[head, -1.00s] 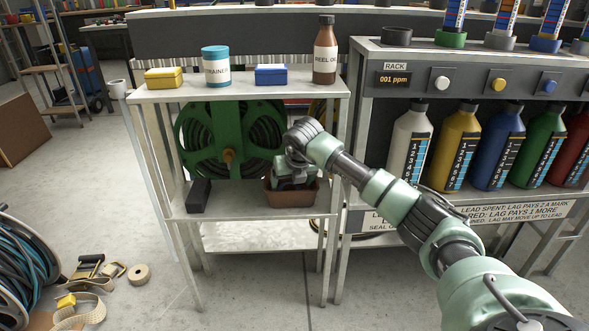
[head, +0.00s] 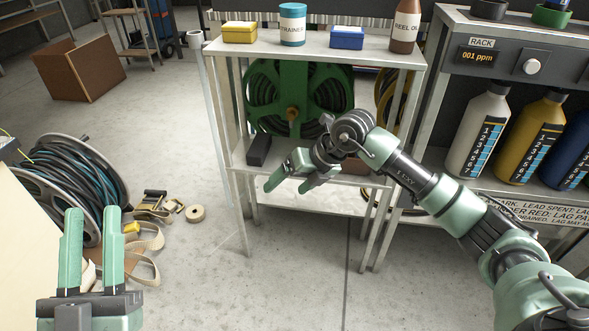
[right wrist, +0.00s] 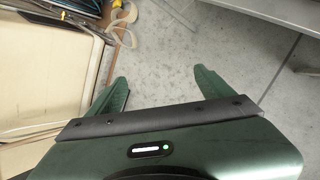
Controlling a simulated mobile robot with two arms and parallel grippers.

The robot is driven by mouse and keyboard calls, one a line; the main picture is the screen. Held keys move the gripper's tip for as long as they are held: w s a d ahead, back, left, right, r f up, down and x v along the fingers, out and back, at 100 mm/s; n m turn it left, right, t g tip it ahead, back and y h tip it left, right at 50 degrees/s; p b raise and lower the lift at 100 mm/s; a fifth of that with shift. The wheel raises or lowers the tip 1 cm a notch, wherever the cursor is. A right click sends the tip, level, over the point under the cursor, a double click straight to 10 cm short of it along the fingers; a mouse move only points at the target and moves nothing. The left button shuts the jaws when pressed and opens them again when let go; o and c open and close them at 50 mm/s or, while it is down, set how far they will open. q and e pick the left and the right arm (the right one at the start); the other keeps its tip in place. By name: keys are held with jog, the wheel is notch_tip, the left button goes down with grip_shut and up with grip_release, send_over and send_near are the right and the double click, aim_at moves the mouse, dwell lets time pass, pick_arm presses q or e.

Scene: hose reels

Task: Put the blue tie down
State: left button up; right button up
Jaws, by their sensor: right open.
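I cannot make out a blue tie in either view. My right gripper (head: 288,188) is open, in front of the lower shelf of the grey stand, left of the brown tray (head: 354,167). In the right wrist view it also shows open (right wrist: 159,76), with only bare floor between its fingers. The tray is mostly hidden behind my right arm, so its contents do not show. My left gripper (head: 91,222) is at the lower left of the head view, its fingers apart with nothing seen between them.
The stand's top (head: 310,47) holds a yellow box (head: 239,33), a blue box (head: 347,38), a tin and a bottle. A green hose reel (head: 293,100) and black block (head: 258,150) are on its shelf. A large cable reel (head: 75,180) and straps (head: 148,240) lie left. Middle floor is clear.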

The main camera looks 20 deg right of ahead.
jog(key=s+a+r+g+y, duration=0.1)
jog(key=s+a+r+y, duration=0.3)
jog(key=a, duration=0.3)
jog(key=s+a+r+n+g+y, duration=0.1)
jog(key=s+a+y, duration=0.3)
jog(key=s+a, duration=0.25)
jog(key=s+a+r+g+y, duration=0.1)
jog(key=s+a+r+y, duration=0.2)
jog(key=s+a, duration=0.35)
notch_tip(320, 180, up, 11)
jog(key=s+m+t+y, duration=0.3)
jog(key=m+t+y, duration=0.1)
jog(key=m+y, duration=0.25)
jog(key=d+r+m+t+h, duration=0.1)
jog(key=d+m+t+h, duration=0.5)
jog(key=m, duration=0.7)
jog(key=w+d+m+t+h, duration=0.1)
jog(key=d+m+t+h, duration=0.5)
jog(key=m+t+h, duration=0.4)
jog(key=m+t, duration=0.3)
jog(key=m, duration=0.1)
jog(key=shift+w+d+r, duration=0.3)
jog(key=shift+d+r, duration=0.05)
jog(key=shift+r, duration=0.05)
